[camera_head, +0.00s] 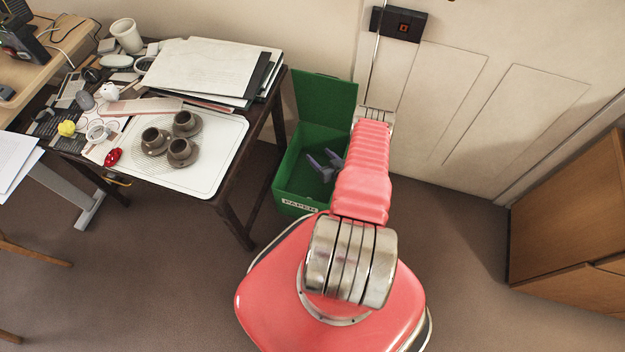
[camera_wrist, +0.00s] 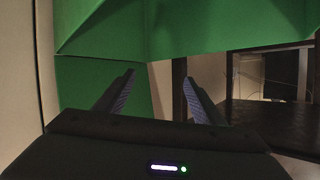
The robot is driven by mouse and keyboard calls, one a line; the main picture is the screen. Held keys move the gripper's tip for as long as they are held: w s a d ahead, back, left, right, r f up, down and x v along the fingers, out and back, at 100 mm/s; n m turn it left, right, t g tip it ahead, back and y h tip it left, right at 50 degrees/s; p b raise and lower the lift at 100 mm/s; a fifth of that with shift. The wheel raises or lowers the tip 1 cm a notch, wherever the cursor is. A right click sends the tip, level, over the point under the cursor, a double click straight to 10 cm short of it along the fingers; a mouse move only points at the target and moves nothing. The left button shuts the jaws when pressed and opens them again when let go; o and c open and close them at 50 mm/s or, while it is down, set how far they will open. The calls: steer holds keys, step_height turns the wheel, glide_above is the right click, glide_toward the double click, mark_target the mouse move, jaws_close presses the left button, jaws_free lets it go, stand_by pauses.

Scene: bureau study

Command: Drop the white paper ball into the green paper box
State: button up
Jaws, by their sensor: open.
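The green paper box (camera_head: 291,190) stands on the floor beside the desk, its lid raised against the wall and a PAPER label on its front. My gripper (camera_head: 324,163) is over the box opening in the head view, its fingers spread. In the wrist view my gripper (camera_wrist: 158,78) has its two fingers apart with nothing between them, close to green box surfaces (camera_wrist: 200,28). I cannot make out the white paper ball for certain in either view. My arm and the box walls hide part of the box's inside.

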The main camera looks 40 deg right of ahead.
steer(key=v, duration=1.3)
steer(key=shift+s, duration=0.35)
steer(key=shift+a+r, duration=0.1)
stand_by(0.3)
